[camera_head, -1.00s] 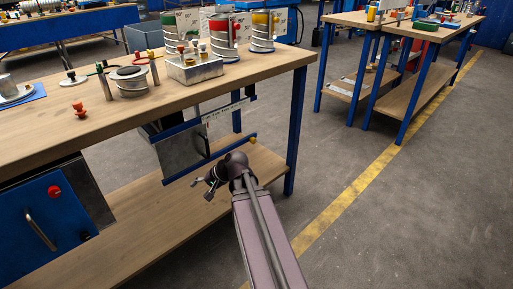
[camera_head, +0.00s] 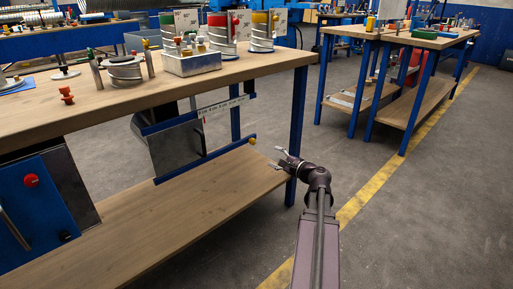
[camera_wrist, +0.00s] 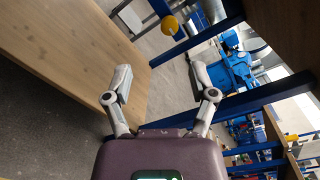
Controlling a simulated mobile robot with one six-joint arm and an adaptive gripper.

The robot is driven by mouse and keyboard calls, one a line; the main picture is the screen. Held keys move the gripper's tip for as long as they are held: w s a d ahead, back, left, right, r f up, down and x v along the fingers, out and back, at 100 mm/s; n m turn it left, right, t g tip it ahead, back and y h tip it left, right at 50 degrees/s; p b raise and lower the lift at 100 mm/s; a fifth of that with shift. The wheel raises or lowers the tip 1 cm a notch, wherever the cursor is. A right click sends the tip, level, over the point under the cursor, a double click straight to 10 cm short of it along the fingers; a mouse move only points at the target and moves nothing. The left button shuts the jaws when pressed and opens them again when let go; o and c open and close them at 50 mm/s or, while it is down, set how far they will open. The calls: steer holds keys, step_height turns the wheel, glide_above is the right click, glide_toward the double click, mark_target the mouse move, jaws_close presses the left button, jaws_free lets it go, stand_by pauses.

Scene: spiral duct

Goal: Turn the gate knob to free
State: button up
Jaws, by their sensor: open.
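A yellow knob (camera_head: 252,140) sits at the right end of the lower blue rail of a grey metal plate unit (camera_head: 178,146) hung under the bench. In the wrist view, a round yellow knob (camera_wrist: 170,25) shows at the top, beyond my fingertips. I cannot tell its setting. My gripper (camera_head: 278,159) is beside the bench's right front leg, a little below and right of the yellow knob, and does not touch it. In the wrist view my gripper (camera_wrist: 160,78) has its two fingers spread wide with nothing between them.
The wooden bench top (camera_head: 120,98) holds spools and a metal box (camera_head: 192,65). A blue leg (camera_head: 297,130) stands close to my gripper. A blue cabinet (camera_head: 35,215) with a red button hangs at left. The floor at right is clear.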

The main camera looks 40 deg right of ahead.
mark_target(254, 142)
steer(key=shift+s+d+m+h, duration=0.3)
steer(key=shift+s+d, duration=0.15)
steer(key=shift+d, duration=0.3)
steer(key=shift+w, duration=0.2)
steer(key=w, duration=0.9)
steer(key=w+a, duration=0.1)
steer(key=w, duration=0.3)
steer(key=shift+w, duration=0.25)
